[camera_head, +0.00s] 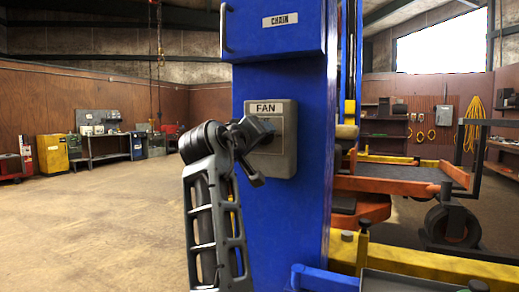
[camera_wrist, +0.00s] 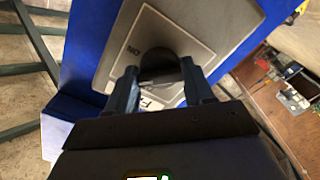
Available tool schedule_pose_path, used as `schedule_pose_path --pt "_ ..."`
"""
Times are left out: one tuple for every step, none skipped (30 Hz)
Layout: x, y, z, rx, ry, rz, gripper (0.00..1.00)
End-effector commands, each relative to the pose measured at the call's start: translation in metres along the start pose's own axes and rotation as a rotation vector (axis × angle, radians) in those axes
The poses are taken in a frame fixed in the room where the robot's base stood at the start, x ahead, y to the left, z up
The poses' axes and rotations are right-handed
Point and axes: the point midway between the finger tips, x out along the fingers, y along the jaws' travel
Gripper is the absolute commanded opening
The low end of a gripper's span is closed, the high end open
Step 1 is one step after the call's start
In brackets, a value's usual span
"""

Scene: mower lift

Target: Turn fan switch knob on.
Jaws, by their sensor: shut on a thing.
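The fan switch is a grey box (camera_head: 287,165) labelled FAN on the blue post in the head view. My gripper (camera_head: 262,140) is in front of it and hides the knob there. In the wrist view the switch plate (camera_wrist: 150,40) appears tilted, with an ON mark left of the knob and part of the FAN label below it. The dark knob (camera_wrist: 163,70) sits between the two fingers of my gripper (camera_wrist: 160,82), which are shut on it. The fingers partly cover the knob, so its exact pointing direction is hard to tell.
The blue post (camera_head: 310,220) carries a CHAIN label above the switch. A yellow beam (camera_head: 430,266) and an orange lift platform (camera_head: 400,184) are to the right. A yellow cabinet (camera_head: 53,153) and a workbench stand far left. Open floor lies left of the post.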

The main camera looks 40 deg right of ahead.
Motion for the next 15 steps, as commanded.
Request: schedule_pose_path --pt "0.0003 -0.0043 0.005 0.045 -0.003 -0.001 0.22" --pt "0.0003 -0.0043 0.0049 0.073 -0.003 -0.001 0.22" --pt "0.0003 -0.0042 0.0048 0.111 -0.003 -0.001 0.22" --pt "0.0003 -0.0043 0.0047 0.14 -0.003 -0.001 0.22" --pt "0.0002 -0.0045 0.0047 0.169 -0.003 -0.001 0.22" --pt "0.0002 -0.0046 0.0047 0.207 -0.002 -0.002 0.22" --pt "0.0001 -0.0046 0.0045 0.235 -0.002 -0.002 0.22" --pt "0.0001 -0.0045 0.0043 0.263 -0.002 -0.002 0.22" --pt "0.0 -0.0046 0.0043 0.3 -0.002 -0.002 0.22" --pt "0.0001 -0.0047 0.0044 0.328 -0.003 -0.002 0.22" --pt "0.0001 -0.0047 0.0045 0.356 -0.003 -0.002 0.22" --pt "0.0001 -0.0045 0.0044 0.392 -0.003 -0.002 0.22" --pt "0.0002 -0.0043 0.0042 0.418 -0.003 -0.002 0.22" --pt "0.0002 -0.0042 0.0042 0.443 -0.004 -0.002 0.22" --pt "0.0003 -0.0042 0.0042 0.476 -0.004 -0.002 0.22"
